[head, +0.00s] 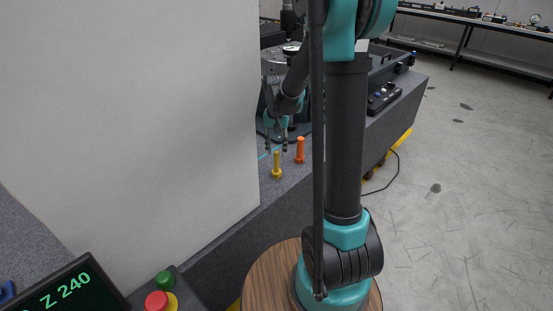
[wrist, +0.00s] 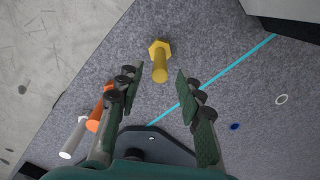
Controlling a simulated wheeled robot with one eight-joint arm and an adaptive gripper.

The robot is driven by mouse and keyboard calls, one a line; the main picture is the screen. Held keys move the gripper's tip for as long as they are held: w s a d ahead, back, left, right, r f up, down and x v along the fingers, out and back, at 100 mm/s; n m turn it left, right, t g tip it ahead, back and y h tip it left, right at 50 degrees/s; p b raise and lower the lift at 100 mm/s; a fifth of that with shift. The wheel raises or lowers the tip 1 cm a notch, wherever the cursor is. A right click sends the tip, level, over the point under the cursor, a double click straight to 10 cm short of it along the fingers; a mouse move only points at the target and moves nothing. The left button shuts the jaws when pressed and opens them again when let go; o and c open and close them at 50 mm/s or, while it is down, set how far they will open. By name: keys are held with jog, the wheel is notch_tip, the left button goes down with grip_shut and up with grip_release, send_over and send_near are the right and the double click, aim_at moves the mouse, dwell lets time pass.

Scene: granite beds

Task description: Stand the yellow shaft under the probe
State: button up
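The yellow shaft (head: 277,166) stands upright on its wider foot on the grey granite bed. In the wrist view the yellow shaft (wrist: 160,66) lies ahead of and between the fingertips, with clear space on both sides. My gripper (head: 277,148) points down just above it in the head view. In the wrist view my gripper (wrist: 159,82) is open and empty, its two pads apart. I cannot make out the probe for certain; my arm hides part of the equipment behind it.
An orange shaft (head: 300,151) stands close to the right of the yellow one. The wrist view also shows a white shaft (wrist: 75,138) beside the left finger. A cyan line (wrist: 220,73) crosses the bed. A large pale panel (head: 130,100) blocks the head view's left.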

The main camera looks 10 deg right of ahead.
notch_tip(320, 180, up, 4)
jog(key=shift+r, duration=0.15)
jog(key=shift+s+r, duration=0.15)
jog(key=shift+s, duration=0.05)
jog(key=s+d+f+n+t, duration=0.2)
jog(key=s, duration=0.9)
jog(key=s+d+f+n+t, duration=0.2)
jog(key=s+f, duration=0.1)
jog(key=s, duration=0.7)
jog(key=shift+s+f, duration=0.35)
jog(key=shift+o, duration=0.5)
